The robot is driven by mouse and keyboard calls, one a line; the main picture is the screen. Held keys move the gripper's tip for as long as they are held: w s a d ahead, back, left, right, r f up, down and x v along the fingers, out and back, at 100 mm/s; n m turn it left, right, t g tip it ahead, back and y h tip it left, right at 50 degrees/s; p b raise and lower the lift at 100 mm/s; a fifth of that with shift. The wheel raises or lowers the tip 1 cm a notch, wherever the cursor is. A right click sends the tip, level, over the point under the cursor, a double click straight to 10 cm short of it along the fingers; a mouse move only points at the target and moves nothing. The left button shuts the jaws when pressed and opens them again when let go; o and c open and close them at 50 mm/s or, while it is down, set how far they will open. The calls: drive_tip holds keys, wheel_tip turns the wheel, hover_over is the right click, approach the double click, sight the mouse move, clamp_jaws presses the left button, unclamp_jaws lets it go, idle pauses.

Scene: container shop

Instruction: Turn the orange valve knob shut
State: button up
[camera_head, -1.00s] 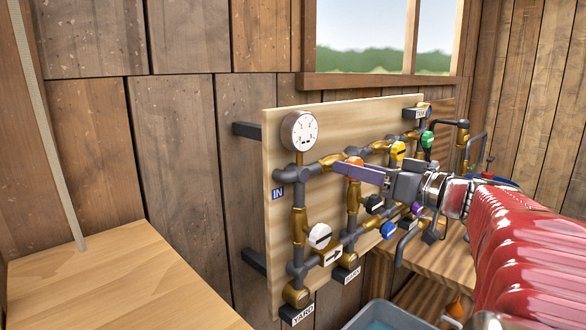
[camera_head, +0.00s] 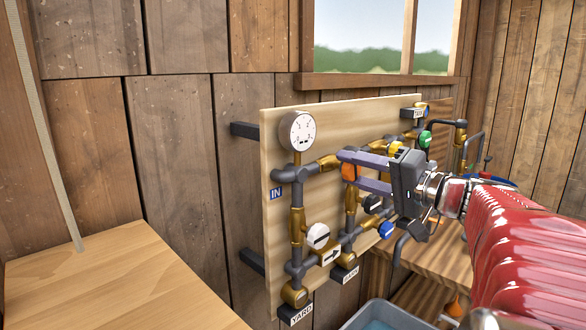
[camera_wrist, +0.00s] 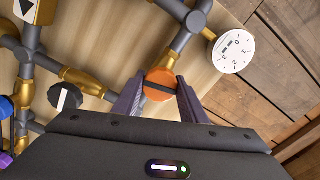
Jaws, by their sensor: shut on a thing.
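The orange valve knob (camera_head: 348,171) sits on the pipework of the wooden panel (camera_head: 283,240), right of the gauge. My gripper (camera_head: 354,172) reaches in from the right with its purple fingers on either side of the knob. In the wrist view the orange knob (camera_wrist: 159,84) shows its round face with a dark bar across it. The fingertips of my gripper (camera_wrist: 160,88) are shut on the knob's two sides. The knob's stem is hidden behind it.
A white gauge (camera_head: 297,132) stands upper left of the knob. White (camera_head: 318,236), blue (camera_head: 387,230), black (camera_head: 372,204), yellow (camera_head: 396,148) and green (camera_head: 425,139) knobs are close by on the pipes. A wooden counter (camera_head: 110,290) is at left. A grey tub (camera_head: 385,316) is below.

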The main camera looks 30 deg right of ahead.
drive_tip(key=shift+d+f+m, duration=0.1)
drive_tip(key=shift+d+m, duration=0.05)
drive_tip(key=shift+m, duration=1.25)
drive_tip(key=o, duration=1.1)
drive_tip(key=shift+c, duration=0.2)
drive_tip(key=shift+s, duration=0.1)
drive_tip(key=v, duration=1.3)
drive_tip(key=shift+s+d, duration=0.15)
drive_tip(key=shift+s, duration=0.15)
drive_tip(key=shift+w+f, duration=0.1)
